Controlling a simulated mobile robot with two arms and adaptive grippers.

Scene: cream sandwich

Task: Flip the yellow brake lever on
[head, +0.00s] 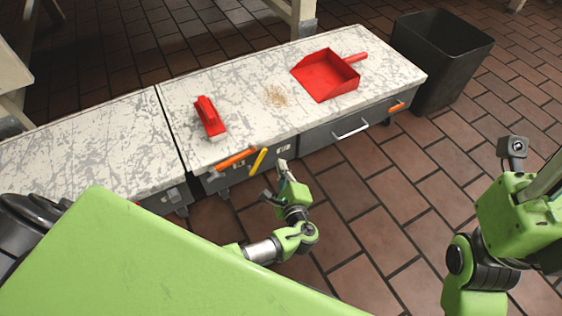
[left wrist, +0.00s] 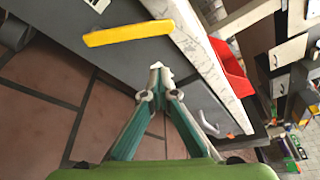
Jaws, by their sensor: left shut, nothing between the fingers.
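The yellow brake lever (head: 258,160) is a flat bar on the front of the cart, just below the worktop edge, tilted in the head view. In the left wrist view the lever (left wrist: 128,34) lies above and left of my fingertips. My left gripper (head: 283,164) is just right of the lever, in front of the grey drawer front. In the left wrist view its fingertips (left wrist: 156,70) are together, empty and apart from the lever. Of my right arm, a green wrist (head: 515,205) shows at the right; its fingers are not clear.
A red brush (head: 210,118) and a red dustpan (head: 326,75) lie on the worktop (head: 240,95), with crumbs (head: 276,95) between them. Orange handles (head: 236,160) and a metal drawer handle (head: 350,129) are on the front. A black bin (head: 440,62) stands right. The floor in front is clear.

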